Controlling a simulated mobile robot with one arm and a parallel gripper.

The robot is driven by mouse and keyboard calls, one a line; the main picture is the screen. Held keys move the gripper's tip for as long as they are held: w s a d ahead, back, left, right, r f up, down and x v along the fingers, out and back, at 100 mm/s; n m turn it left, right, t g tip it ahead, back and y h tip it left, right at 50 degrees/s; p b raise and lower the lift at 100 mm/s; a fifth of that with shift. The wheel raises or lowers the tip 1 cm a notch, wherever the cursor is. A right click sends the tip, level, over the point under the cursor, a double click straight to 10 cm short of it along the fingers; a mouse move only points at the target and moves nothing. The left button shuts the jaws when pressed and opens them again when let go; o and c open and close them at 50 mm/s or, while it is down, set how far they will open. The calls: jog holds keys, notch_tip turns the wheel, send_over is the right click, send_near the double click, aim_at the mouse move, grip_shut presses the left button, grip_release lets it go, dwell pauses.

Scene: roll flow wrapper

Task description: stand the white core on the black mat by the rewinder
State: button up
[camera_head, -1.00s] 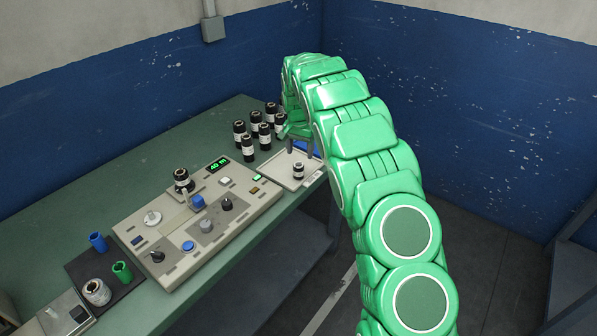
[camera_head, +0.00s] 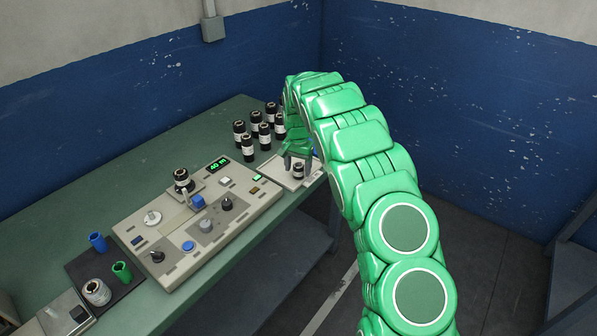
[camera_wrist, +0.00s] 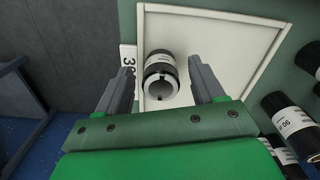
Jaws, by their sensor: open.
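A short black roll with a white band and a pale hollow end (camera_wrist: 162,80) stands on the white tray; it also shows in the head view (camera_head: 298,171). My gripper (camera_wrist: 163,72) is open, its two fingers on either side of this roll with gaps showing. In the head view my gripper (camera_head: 298,163) is at the tray, close over the roll. The black mat (camera_head: 124,289) lies at the near left, by the grey rewinder (camera_head: 182,246). A whitish hollow piece (camera_head: 97,292) stands on the mat; I cannot tell if it is the white core.
A blue tube (camera_head: 98,242) and a green tube (camera_head: 122,271) stand on the mat. Another roll (camera_head: 182,180) sits on the rewinder. Several black rolls (camera_head: 249,148) stand left of the white tray (camera_wrist: 228,28). A blue wall is behind.

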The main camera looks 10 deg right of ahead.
jog(key=shift+f, duration=0.4)
jog(key=shift+c, duration=0.5)
jog(key=c, duration=1.1)
jog(key=shift+r, duration=0.15)
notch_tip(320, 180, up, 3)
jog(key=shift+s+r, duration=0.1)
jog(key=shift+r, duration=0.05)
jog(key=shift+s+d+r, duration=0.15)
jog(key=shift+s+r, duration=1.4)
jog(key=shift+s, duration=0.75)
jog(key=shift+s+d+r, duration=0.1)
jog(key=shift+s+r, duration=1.5)
jog(key=shift+s, duration=0.65)
jog(key=shift+s+d+r, duration=0.15)
jog(key=shift+s+r, duration=1.4)
jog(key=shift+s, duration=0.75)
